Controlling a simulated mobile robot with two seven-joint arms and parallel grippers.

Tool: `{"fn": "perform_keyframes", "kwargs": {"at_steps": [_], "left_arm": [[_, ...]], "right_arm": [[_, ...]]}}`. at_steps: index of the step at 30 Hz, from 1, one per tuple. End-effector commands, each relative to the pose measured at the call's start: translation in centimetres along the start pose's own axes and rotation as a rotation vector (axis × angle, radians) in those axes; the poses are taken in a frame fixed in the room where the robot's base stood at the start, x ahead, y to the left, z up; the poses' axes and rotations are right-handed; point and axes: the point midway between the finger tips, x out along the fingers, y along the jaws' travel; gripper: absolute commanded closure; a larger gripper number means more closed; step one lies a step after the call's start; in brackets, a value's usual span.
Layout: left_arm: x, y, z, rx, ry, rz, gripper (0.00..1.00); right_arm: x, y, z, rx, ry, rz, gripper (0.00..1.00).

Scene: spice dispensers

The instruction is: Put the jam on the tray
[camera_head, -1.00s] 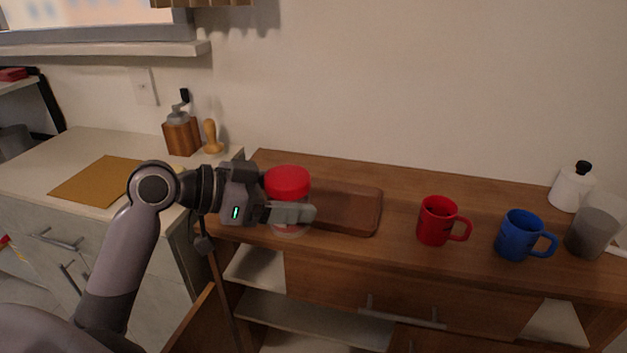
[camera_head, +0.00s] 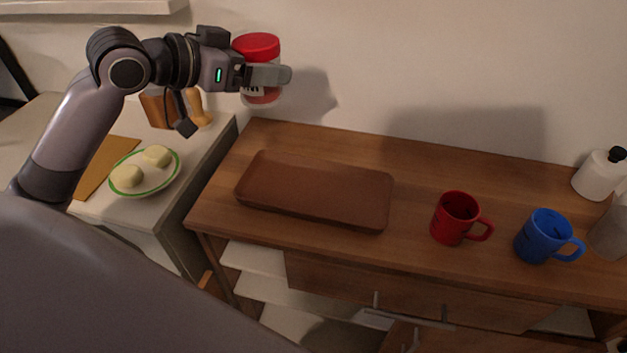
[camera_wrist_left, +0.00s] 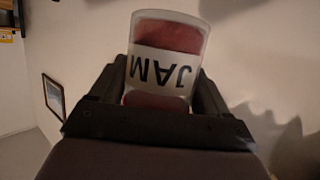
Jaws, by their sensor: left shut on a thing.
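The jam jar (camera_head: 259,93), clear with a red lid, is held up in the air by my left gripper (camera_head: 268,76). In the left wrist view the jam jar (camera_wrist_left: 165,62) sits between the two fingers, with its JAM label upside down. My left gripper is shut on it. The jar is well above the furniture, up and to the left of the tray in the head view. The brown wooden tray (camera_head: 315,192) lies flat and empty on the left part of the wooden cabinet top. My right gripper is not in view.
A red mug (camera_head: 458,219) and a blue mug (camera_head: 545,236) stand right of the tray. A white bottle (camera_head: 598,176) is at the far right.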

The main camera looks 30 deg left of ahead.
Motion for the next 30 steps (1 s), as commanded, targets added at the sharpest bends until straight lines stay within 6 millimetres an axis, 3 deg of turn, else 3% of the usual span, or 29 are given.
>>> {"fn": "perform_keyframes", "kwargs": {"at_steps": [5, 21, 30], "left_arm": [[0.3, -0.1, 0.8, -0.003, 0.000, -0.003, 0.66], [4.7, -0.1, 13.0, -0.005, -0.001, -0.004, 0.66], [5.7, -0.1, 15.8, -0.003, 0.000, -0.003, 0.66]], "right_arm": [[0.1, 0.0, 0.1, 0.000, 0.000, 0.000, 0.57], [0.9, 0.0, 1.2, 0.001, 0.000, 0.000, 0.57], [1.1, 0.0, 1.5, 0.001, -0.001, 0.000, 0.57]]}}
